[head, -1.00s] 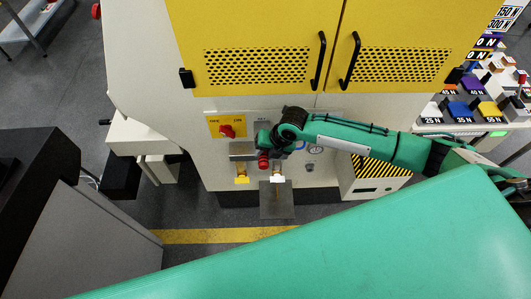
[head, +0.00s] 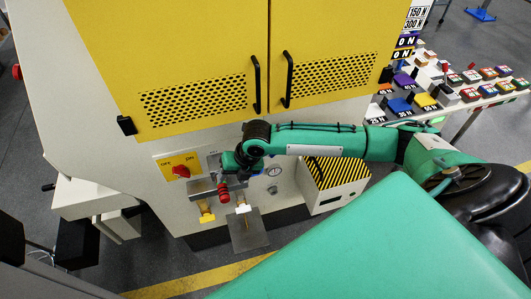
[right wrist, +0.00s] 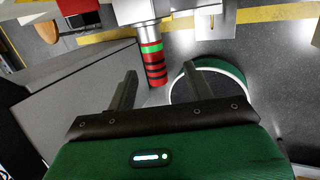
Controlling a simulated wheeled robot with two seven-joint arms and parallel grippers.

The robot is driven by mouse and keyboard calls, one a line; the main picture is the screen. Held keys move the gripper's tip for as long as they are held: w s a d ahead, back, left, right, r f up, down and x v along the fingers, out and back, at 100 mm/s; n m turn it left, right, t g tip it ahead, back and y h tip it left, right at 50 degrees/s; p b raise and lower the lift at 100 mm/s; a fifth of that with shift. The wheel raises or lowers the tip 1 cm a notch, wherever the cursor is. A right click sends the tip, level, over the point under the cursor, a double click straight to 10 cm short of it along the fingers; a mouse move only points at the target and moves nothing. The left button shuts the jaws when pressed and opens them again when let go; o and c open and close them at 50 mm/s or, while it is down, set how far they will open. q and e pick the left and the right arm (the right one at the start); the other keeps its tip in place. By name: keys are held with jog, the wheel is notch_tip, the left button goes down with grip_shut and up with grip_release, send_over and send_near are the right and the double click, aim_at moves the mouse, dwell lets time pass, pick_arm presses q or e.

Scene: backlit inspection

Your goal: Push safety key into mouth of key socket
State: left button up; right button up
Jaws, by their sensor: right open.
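The safety key looks to be the red, black-ringed handle (head: 223,193) low on the machine panel, below my right wrist. In the right wrist view the handle (right wrist: 155,73) has a green band and a silver section meeting a pale grey block (right wrist: 139,11), which looks like the key socket. How deep it sits is hidden. My right gripper (right wrist: 160,70) is open, its two dark fingers spread on either side of the handle's lower end, with no clear contact. In the head view its fingers are hard to make out. My left gripper is not in view.
A red rotary switch (head: 181,171) on a yellow plate is left of my wrist. A yellow piece (head: 205,212) and a white tag (head: 243,209) hang below. A gauge (head: 274,172) and a striped box (head: 335,173) stand right. Yellow doors (head: 200,50) are above.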

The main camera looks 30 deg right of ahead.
jog(key=s+d+b, duration=0.3)
jog(key=s+d, duration=0.3)
jog(key=d, duration=0.3)
jog(key=shift+f, duration=0.1)
dwell(0.5)
